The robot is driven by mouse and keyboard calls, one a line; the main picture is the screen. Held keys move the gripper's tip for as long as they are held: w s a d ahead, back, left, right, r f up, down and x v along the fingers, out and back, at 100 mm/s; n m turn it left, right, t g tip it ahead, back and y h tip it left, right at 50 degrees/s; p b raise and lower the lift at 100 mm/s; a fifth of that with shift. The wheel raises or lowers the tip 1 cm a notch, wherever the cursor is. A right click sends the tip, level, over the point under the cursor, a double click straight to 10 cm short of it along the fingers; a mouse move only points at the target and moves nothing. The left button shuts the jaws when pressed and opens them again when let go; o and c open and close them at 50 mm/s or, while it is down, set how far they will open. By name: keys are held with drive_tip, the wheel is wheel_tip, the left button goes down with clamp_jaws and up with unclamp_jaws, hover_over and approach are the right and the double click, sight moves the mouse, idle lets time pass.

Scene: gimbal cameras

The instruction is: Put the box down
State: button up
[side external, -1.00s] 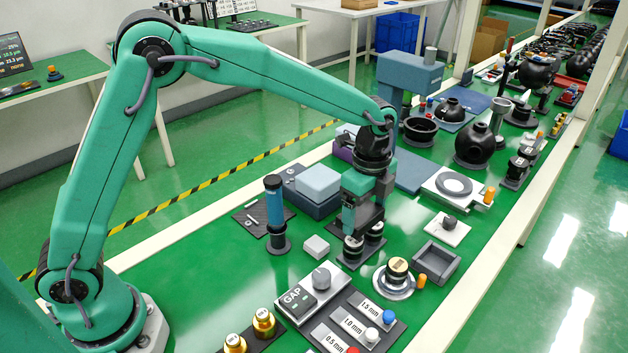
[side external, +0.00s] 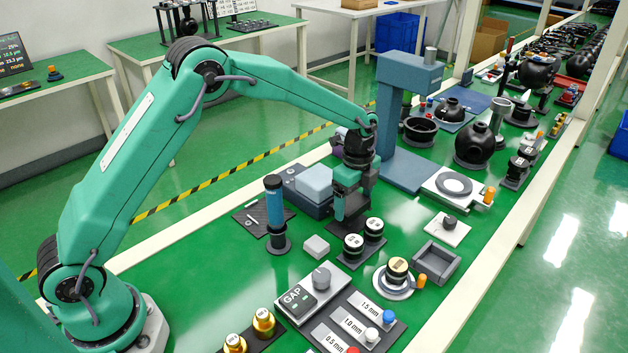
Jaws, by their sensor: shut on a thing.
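My gripper (side external: 348,208) is above the middle of the green bench, pointing down. It is shut on a dark boxy thing between its fingers. I take this as the box, but the fingers hide most of it and its outline blends with the dark parts around it. I cannot tell whether its underside touches the bench. Two black cylinders with pale tops (side external: 353,245) stand just in front of the gripper. A blue-grey machine with a pale rounded cover (side external: 314,182) is close on its left.
A blue cylinder on a stand (side external: 276,215) and a small white block (side external: 316,246) are to the left. A tall blue-grey column (side external: 396,110) stands behind on the right. An empty grey tray (side external: 436,263) is front right. Some green bench shows right of the gripper.

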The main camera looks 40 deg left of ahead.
sight(354, 204)
drive_tip(key=shift+f, duration=2)
drive_tip(key=shift+f, duration=0.1)
drive_tip(key=o, duration=1)
wheel_tip(354, 204, up, 12)
drive_tip(key=shift+r, duration=0.1)
